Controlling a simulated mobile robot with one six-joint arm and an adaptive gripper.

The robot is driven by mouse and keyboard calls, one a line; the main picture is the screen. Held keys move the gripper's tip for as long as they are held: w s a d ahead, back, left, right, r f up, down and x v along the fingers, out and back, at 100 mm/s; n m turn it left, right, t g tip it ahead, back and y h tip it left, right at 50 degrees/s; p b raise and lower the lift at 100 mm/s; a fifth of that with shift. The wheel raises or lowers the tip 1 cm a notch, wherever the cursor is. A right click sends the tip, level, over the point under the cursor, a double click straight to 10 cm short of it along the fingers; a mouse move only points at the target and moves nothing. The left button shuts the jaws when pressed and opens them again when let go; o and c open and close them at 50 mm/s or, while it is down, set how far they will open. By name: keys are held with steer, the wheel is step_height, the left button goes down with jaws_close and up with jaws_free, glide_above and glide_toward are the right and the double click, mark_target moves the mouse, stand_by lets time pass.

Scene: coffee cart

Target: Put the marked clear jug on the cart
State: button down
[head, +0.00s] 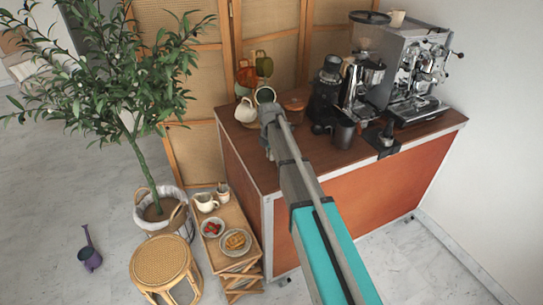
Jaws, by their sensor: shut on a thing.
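The orange-sided coffee cart (300,170) has a dark wooden top. My arm reaches over its back left part. My gripper (268,108) is at the far end of the arm, shut on what looks like the clear jug (265,95). Only the jug's round rim shows clearly; the arm and gripper hide most of its body. Whether its base touches the cart top cannot be told. No mark can be made out on it.
A cream pitcher (246,110) stands close left of my gripper. Green mugs (263,63) are behind it. A black grinder (327,88), a dark cup (343,132) and an espresso machine (405,65) fill the right. The cart's front left top is clear.

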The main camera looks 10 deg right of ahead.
steer(key=c, duration=0.7)
jaws_free()
steer(key=shift+f, duration=0.1)
step_height(320, 180, up, 12)
steer(key=p, duration=1.2)
stand_by(0.4)
